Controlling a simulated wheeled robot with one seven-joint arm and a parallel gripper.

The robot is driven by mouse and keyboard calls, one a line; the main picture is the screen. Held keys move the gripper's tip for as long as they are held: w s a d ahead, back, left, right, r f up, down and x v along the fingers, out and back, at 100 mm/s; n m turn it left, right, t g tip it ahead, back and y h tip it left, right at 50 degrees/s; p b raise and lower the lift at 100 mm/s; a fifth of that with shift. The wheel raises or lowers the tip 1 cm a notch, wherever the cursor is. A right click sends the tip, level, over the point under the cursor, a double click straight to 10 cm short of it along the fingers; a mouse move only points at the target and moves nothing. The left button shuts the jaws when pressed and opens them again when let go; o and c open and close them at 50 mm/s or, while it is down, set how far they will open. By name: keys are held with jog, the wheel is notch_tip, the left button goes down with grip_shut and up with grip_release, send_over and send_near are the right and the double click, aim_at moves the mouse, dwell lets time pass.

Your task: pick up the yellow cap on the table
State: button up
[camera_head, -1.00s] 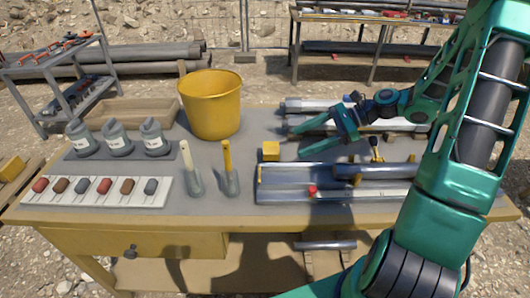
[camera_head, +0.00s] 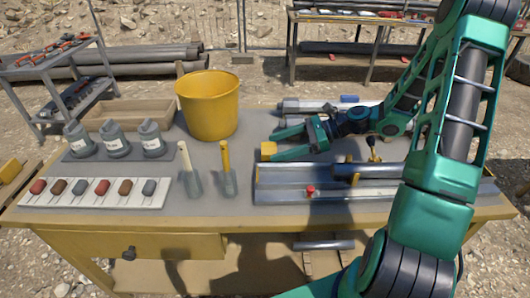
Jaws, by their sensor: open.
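The yellow cap (camera_head: 268,149), a small block-like piece, sits on the table (camera_head: 240,205) behind the metal rail assembly. My gripper (camera_head: 276,145) is open and low over the table, with its fingers pointing left. Its fingertips are at the right side of the cap, and the lower finger overlaps the cap's edge in the picture. I cannot tell whether they touch. The gripper looks empty.
A yellow bucket (camera_head: 209,108) stands behind and left of the cap. The metal rail assembly (camera_head: 330,184) lies in front, and tubes (camera_head: 310,106) lie behind my gripper.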

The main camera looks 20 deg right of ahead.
jog(key=shift+x, duration=1.25)
jog(key=c, duration=1.1)
